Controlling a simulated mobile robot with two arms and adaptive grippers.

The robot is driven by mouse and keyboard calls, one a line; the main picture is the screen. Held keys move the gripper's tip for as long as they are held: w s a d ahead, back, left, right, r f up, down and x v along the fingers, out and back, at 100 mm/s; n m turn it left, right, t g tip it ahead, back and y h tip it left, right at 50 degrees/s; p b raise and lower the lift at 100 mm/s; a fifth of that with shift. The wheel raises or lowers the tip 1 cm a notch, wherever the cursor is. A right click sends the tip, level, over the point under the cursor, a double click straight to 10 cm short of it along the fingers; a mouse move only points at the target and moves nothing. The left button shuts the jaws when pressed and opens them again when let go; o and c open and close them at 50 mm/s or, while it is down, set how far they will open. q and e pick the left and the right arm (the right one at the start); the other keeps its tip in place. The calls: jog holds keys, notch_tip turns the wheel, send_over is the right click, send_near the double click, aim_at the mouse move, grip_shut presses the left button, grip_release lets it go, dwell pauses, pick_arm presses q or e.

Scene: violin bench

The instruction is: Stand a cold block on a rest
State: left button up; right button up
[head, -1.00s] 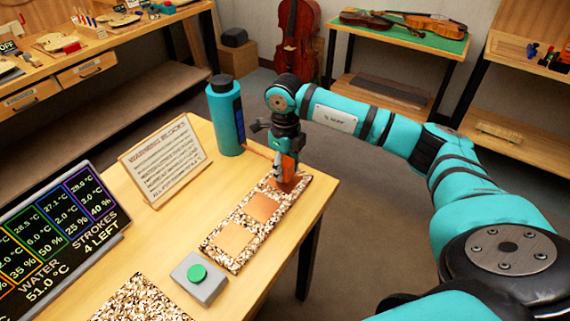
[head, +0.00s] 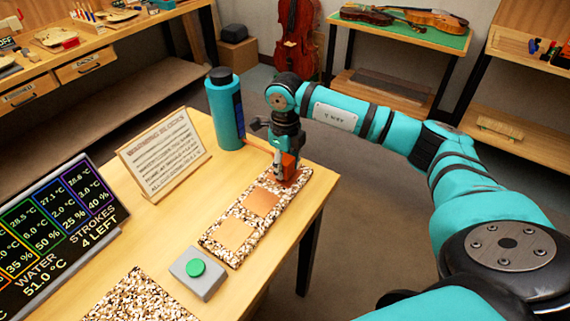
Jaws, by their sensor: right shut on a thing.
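My right gripper (head: 283,160) reaches down at the far end of a speckled strip (head: 221,246) on the table. It is shut on an orange-brown block (head: 291,166), which is upright at the strip's far end. The gripper partly hides the block, and I cannot tell whether its foot touches the strip. Two flat copper-coloured squares on the strip show bare: a middle one (head: 262,202) and a near one (head: 234,234). My left gripper is not in view.
A teal bottle (head: 223,112) stands close left of the gripper. A grey box with a green button (head: 196,268) and another speckled mat (head: 138,299) lie nearer.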

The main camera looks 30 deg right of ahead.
aim_at(285, 158)
jog(key=o, duration=1.2)
jog(key=shift+r, duration=5.95)
